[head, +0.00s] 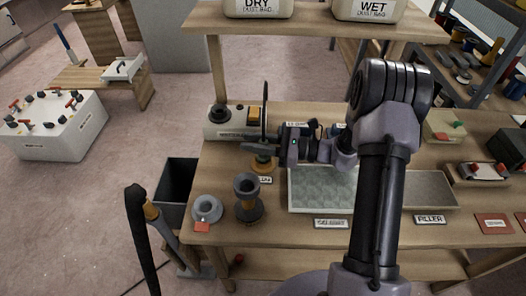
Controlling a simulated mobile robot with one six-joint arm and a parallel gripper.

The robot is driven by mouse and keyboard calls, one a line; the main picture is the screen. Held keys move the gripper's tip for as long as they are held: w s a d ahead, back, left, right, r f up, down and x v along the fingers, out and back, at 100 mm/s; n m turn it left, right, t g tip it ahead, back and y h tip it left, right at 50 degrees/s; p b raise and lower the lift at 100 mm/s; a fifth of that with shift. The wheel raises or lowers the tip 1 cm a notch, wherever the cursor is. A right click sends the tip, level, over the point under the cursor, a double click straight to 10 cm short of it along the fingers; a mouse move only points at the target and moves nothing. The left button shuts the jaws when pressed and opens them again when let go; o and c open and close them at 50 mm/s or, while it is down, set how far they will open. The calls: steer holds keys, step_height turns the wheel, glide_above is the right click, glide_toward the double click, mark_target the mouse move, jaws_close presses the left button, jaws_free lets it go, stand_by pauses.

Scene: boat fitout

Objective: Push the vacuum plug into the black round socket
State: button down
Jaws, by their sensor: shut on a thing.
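A pale box (237,131) at the back left of the bench carries the black round socket (219,112) on its top left, beside an orange switch (254,113). My gripper (262,148) points left, just in front of and to the right of the box. It is shut on a dark thing, seemingly the vacuum plug (265,112), which stands up tall and thin at the jaws. The jaws partly hide its lower part. It is apart from the socket, to its right.
A tan round piece (262,166) stands under my gripper. A dark spool-shaped stand (248,200) and a grey ring (207,208) are at the front left. A glassy tray (315,193) lies below my arm. A shelf (300,20) with two dust bins overhangs the back.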

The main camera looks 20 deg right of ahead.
step_height(320, 180, up, 10)
steer(key=p, duration=0.4)
